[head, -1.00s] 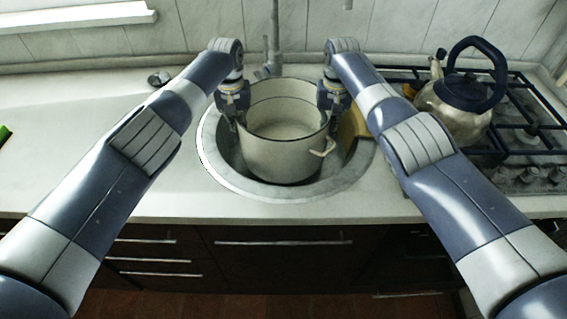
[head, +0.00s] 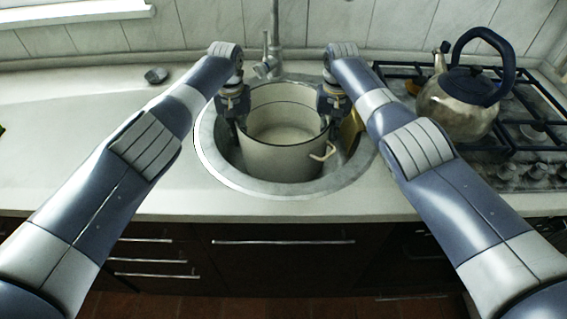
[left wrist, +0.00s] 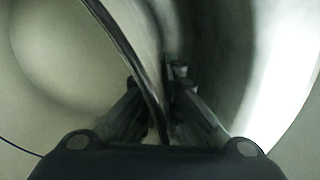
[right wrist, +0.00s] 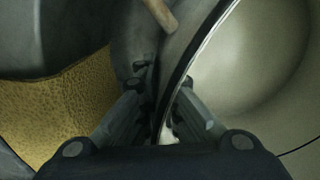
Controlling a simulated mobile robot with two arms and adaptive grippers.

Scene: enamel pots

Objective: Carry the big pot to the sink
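The big pot (head: 284,160), cream enamel with a dark rim, is upright within the opening of the round metal sink (head: 335,186). Whether its bottom touches the sink floor is hidden. My left gripper (head: 234,113) is at the pot's left rim, and my right gripper (head: 331,112) is at its right rim. In the left wrist view the pot's rim (left wrist: 128,50) passes between the fingers. In the right wrist view the rim (right wrist: 185,62) also runs between the fingers. Both look shut on the pot wall. One pot handle (head: 322,152) faces the front.
A yellow, rough-textured thing (right wrist: 55,105) lies right of the pot, inside the sink. A tap (head: 272,50) stands behind the sink. A kettle (head: 458,105) stands on the gas stove (head: 520,150) at right. A small dark object (head: 156,75) lies on the mostly clear left counter (head: 60,135).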

